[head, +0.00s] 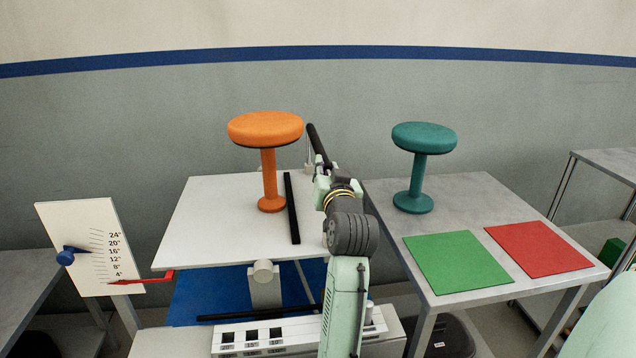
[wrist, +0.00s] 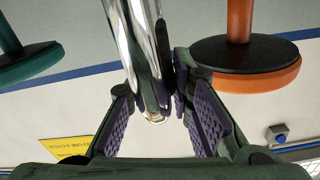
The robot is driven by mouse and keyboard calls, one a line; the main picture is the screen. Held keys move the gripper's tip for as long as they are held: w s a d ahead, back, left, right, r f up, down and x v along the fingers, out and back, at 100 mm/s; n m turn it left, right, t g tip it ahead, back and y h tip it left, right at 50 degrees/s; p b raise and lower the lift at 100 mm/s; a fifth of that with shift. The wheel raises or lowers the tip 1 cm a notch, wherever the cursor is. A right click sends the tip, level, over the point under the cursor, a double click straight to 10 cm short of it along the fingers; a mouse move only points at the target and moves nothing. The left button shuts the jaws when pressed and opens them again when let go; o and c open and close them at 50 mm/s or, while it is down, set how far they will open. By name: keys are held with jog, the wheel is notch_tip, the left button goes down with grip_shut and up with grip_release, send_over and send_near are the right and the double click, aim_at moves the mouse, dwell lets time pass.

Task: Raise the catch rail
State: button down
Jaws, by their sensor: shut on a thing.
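A bar, which looks to be the catch rail (head: 317,142), rises from the gripper toward the back wall, tilted. In the wrist view, the fingers of my gripper (wrist: 160,92) are on either side of a shiny metal bar (wrist: 140,40), shut on it near its rounded end. That view is upside down. The wrist hides part of the bar in the head view.
An orange stool (head: 268,165) stands on the white platform (head: 205,215) beside a black strip (head: 292,210). A teal stool (head: 417,165) and green and red mats (head: 458,262) are on the grey table at right. A scale board (head: 95,225) with a red pointer stands at left.

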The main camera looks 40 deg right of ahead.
notch_tip(320, 180, up, 6)
jog(key=shift+a+r+p, duration=0.1)
jog(key=shift+r+p, duration=0.05)
jog(key=shift+p, duration=0.45)
jog(key=shift+r, duration=0.1)
jog(key=c, duration=1.4)
grip_release()
jog(key=shift+c, duration=0.2)
jog(key=shift+f, duration=0.2)
jog(key=shift+s+a, duration=0.1)
jog(key=shift+s, duration=0.15)
jog(key=v, duration=1.1)
jog(key=shift+s+a, duration=0.1)
jog(key=shift+s, duration=0.1)
